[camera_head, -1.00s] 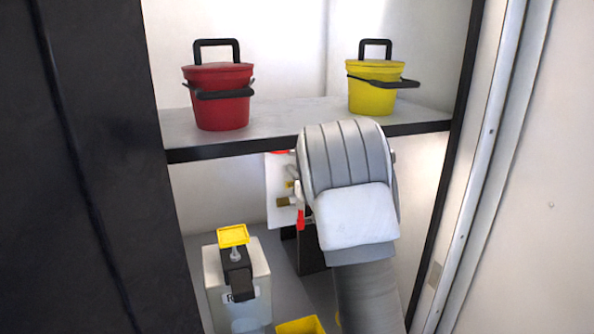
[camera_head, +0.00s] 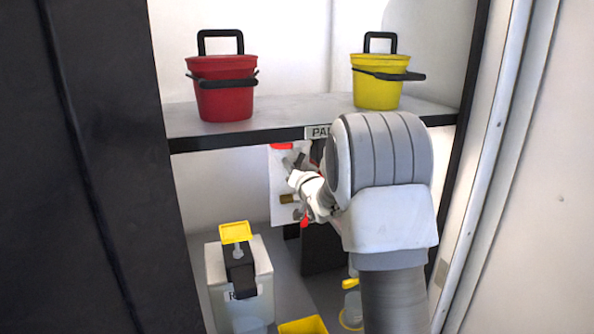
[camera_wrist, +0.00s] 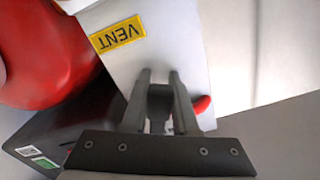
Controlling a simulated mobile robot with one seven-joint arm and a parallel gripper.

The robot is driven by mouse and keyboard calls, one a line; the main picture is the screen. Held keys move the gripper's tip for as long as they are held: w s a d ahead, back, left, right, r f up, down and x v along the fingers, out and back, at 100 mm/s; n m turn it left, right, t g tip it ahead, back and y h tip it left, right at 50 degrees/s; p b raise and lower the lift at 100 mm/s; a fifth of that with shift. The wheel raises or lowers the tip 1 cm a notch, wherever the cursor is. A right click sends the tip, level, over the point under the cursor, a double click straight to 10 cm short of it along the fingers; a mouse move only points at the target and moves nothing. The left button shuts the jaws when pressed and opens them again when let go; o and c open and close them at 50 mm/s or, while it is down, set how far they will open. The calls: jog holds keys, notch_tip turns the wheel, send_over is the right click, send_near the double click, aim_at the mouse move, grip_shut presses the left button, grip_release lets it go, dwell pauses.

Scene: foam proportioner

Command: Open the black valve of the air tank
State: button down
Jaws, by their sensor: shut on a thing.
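The white valve panel (camera_head: 283,210) of the air tank stands under the shelf and also shows in the wrist view (camera_wrist: 180,45), with a yellow VENT label (camera_wrist: 117,35). My gripper (camera_wrist: 159,82) is in front of this panel, its two fingers shut on a dark piece (camera_wrist: 160,103) that looks like the black valve's handle. The fingers hide much of it, so how far it is turned cannot be told. In the head view my gripper (camera_head: 294,163) reaches the panel's upper right part. A large red rounded body (camera_wrist: 45,50), likely the tank, is left in the wrist view.
A small red handle (camera_wrist: 202,105) is close to the right finger. The shelf edge (camera_head: 230,142) runs above, carrying a red bucket (camera_head: 224,90) and a yellow bucket (camera_head: 377,85). A white container (camera_head: 240,280) stands lower left.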

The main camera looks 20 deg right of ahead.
jog(key=a+r+m, duration=0.3)
jog(key=r+m, duration=0.2)
jog(key=m, duration=0.7)
jog(key=shift+a, duration=0.2)
jog(key=shift+r+m, duration=0.1)
jog(key=shift+m, duration=0.2)
jog(key=c, duration=1)
grip_release()
jog(key=shift+o, duration=0.2)
